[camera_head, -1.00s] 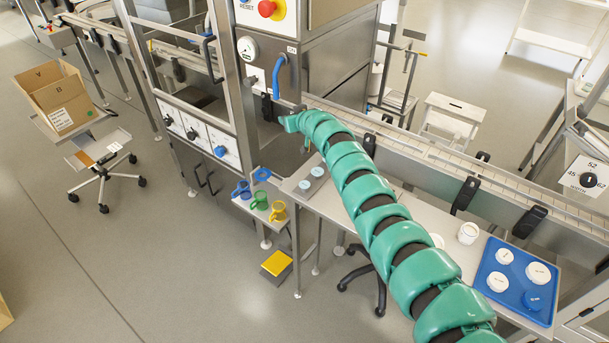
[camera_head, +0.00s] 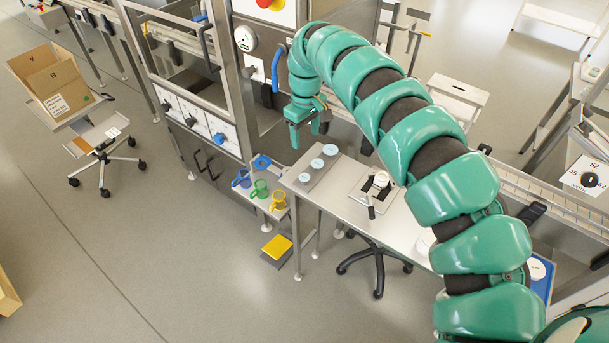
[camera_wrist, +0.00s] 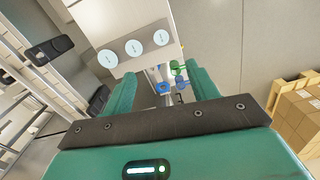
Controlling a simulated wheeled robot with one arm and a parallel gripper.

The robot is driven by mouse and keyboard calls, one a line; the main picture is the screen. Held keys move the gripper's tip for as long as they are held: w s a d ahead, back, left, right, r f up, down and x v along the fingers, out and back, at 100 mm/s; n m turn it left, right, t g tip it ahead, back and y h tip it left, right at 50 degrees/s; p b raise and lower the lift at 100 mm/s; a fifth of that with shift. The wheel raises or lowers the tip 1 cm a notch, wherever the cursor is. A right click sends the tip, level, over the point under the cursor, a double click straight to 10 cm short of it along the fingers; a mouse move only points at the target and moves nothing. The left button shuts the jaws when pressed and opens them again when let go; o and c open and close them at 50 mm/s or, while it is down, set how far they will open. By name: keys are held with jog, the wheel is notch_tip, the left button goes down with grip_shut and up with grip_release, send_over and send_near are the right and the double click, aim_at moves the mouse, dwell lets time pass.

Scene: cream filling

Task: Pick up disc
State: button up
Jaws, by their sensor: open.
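Three small pale-blue-topped discs stand in a row on a grey plate (camera_head: 325,173) at the table's left end: a near disc (camera_head: 304,177), a middle disc (camera_head: 316,163) and a far disc (camera_head: 330,150). The wrist view shows the same row, left disc (camera_wrist: 108,58), middle disc (camera_wrist: 133,48) and right disc (camera_wrist: 160,37), beyond my fingers. My gripper (camera_head: 304,133) points down, open and empty, behind and left of the discs in the head view. Its two green fingers (camera_wrist: 160,85) are apart in the wrist view, with no disc between them.
A small shelf left of the discs holds a blue ring (camera_head: 261,163) and blue, green (camera_head: 260,189) and yellow (camera_head: 278,200) handled cups. A white device with a black handle (camera_head: 375,188) stands on the table. The machine cabinet and conveyor are close behind my gripper.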

jog(key=p, duration=0.2)
send_over(305, 177)
notch_tip(305, 177, down, 11)
jog(key=shift+r, duration=0.15)
jog(key=shift+f+p, duration=1.25)
jog(key=shift+f, duration=0.25)
jog(key=shift+a+f, duration=0.15)
jog(key=shift+f, duration=0.9)
jog(key=shift+f+b, duration=0.3)
jog(key=shift+b, duration=0.05)
jog(key=c, duration=1.1)
